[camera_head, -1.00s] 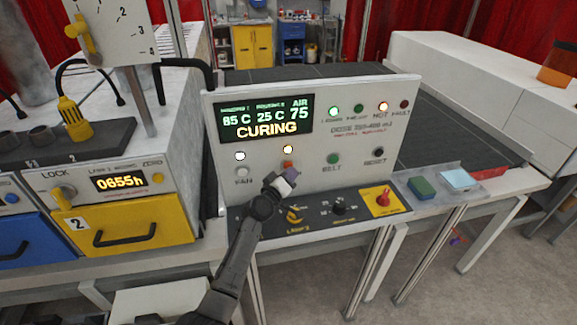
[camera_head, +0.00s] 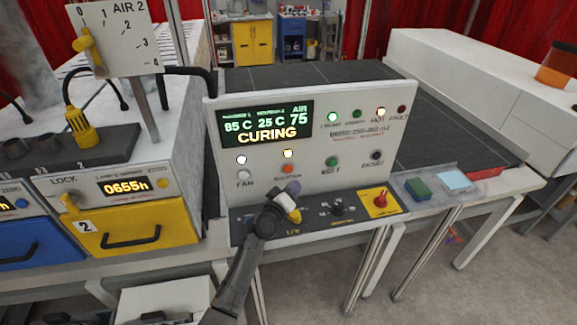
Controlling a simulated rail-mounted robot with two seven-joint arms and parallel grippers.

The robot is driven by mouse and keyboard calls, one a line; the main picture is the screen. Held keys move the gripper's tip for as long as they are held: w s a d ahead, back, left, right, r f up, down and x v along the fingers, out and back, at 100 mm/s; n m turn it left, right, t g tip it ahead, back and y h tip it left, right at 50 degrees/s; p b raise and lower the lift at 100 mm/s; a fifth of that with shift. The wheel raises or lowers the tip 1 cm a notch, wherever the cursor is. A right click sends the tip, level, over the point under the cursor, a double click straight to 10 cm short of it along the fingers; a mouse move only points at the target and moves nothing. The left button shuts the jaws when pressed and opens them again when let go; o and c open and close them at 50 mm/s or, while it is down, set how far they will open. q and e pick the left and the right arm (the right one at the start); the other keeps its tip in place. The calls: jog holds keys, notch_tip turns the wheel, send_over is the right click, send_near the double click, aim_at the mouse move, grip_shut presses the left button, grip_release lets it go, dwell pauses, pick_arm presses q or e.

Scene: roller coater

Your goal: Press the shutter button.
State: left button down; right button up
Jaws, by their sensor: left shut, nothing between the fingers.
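The control panel (camera_head: 345,170) stands upright at the centre and its screen (camera_head: 265,123) reads "CURING". The orange button (camera_head: 288,168) sits under a lit orange lamp (camera_head: 288,153); its label is blurred and looks like "SHUTTER". My left gripper (camera_head: 291,190) is shut and empty, just below that button, with a visible gap between them. It is in front of the panel's lower part and partly covers the yellow knob (camera_head: 295,216) on the sloped console. My right gripper is not in view.
A white button (camera_head: 243,176) marked FAN is left of the orange one. Green (camera_head: 333,162) and black (camera_head: 376,156) buttons are to the right. Yellow drawer (camera_head: 135,225) at left.

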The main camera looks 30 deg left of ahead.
pick_arm(q)
jog(key=shift+s+d, duration=0.4)
jog(key=shift+s, duration=0.1)
dwell(0.5)
